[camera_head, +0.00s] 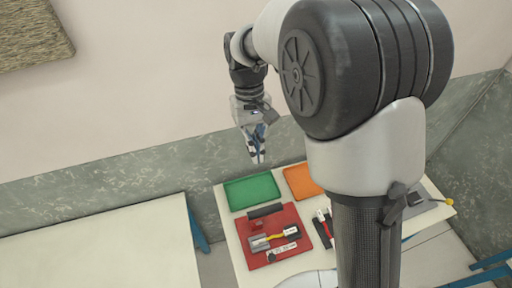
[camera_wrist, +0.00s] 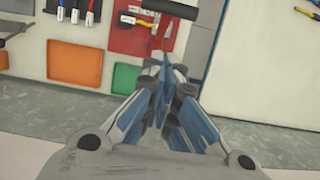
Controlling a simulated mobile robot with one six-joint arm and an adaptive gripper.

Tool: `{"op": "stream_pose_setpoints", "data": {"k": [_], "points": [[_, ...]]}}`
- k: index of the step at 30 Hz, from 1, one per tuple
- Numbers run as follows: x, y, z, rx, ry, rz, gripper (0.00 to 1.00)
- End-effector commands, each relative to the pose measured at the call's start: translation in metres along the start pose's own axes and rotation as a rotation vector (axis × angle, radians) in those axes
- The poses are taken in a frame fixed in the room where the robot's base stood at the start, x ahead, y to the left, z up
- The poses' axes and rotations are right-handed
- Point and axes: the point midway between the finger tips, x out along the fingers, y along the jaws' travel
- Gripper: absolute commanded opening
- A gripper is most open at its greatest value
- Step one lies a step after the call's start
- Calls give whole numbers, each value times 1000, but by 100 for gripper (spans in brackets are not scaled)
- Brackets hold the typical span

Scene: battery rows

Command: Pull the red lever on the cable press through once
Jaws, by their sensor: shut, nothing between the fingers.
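My gripper (camera_head: 258,160) hangs in the air above the far edge of the table, near the wall, pointing down. Its fingers are shut with nothing between them. In the wrist view the closed fingertips (camera_wrist: 163,62) appear in front of the green tray and red mat, well apart from them. A dark item with red and white parts (camera_head: 325,228) lies partly hidden behind my arm in the head view. Similar red and white pieces (camera_wrist: 90,18) show at the top left of the wrist view.
The table holds a green tray (camera_head: 252,190), an orange tray (camera_head: 303,180) and a red mat (camera_head: 290,262) with a grey block and yellow cable. A grey item (camera_head: 418,208) is at the right. Another pale table (camera_head: 100,250) stands left. My arm hides the middle.

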Motion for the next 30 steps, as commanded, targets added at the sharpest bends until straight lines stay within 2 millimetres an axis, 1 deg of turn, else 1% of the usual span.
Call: {"op": "stream_pose_setpoints", "data": {"k": [4,13,17,20,23,30], "points": [[1,-3,-4,-6,-16,2,0],[2,-3,-4,-6,-17,2,0],[8,-3,-4,-6,-18,2,0],[20,-3,-3,-6,-20,2,0],[39,-3,-3,-6,-21,2,0],[91,-3,-2,-6,-21,2,0]]}}
